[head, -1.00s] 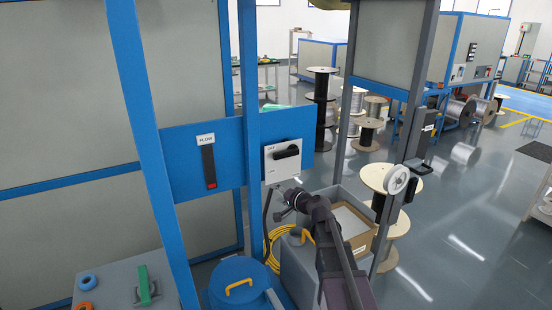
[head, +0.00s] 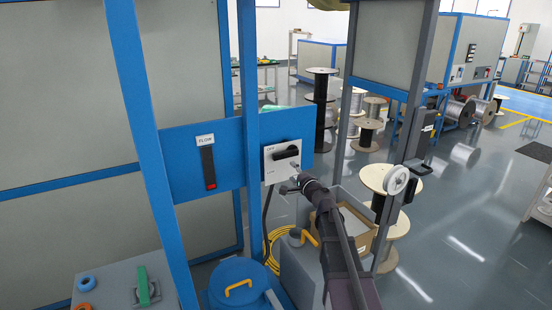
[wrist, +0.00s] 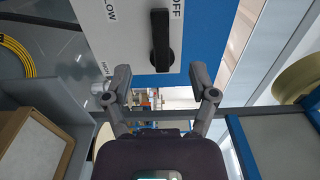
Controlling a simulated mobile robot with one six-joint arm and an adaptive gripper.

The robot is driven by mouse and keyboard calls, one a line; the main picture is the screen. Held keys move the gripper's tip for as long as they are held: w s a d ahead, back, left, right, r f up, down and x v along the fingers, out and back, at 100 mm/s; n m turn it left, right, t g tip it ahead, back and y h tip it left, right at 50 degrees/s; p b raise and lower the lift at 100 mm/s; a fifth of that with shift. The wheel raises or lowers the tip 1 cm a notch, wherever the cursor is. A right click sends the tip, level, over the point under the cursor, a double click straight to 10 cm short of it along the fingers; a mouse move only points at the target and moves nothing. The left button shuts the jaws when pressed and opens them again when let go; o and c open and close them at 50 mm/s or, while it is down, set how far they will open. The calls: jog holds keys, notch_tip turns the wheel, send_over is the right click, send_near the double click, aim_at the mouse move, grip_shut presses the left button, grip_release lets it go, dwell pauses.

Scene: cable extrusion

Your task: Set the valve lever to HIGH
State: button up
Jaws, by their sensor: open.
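The black valve lever (head: 286,153) sits on a white plate (head: 270,176) fixed to the blue panel, and lies roughly horizontal in the head view. The wrist view shows the lever (wrist: 160,42) upright in the picture on the white plate (wrist: 128,22), between the labels LOW at left and OFF at right. My gripper (head: 296,174) is just below and in front of the plate. In the wrist view my gripper (wrist: 162,82) has its fingers spread apart and empty, with the lever ahead of the gap and not between them.
A FLOW gauge (head: 208,163) with a red mark at its bottom is left of a blue post (head: 251,90). A grey box and a cardboard box (head: 357,226) stand below my arm. A yellow cable coil (head: 272,246) lies on the floor. Spools stand behind at right.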

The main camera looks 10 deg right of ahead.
aim_at(278, 158)
jog(key=x, duration=1.3)
jog(key=shift+w, duration=0.25)
grip_shut()
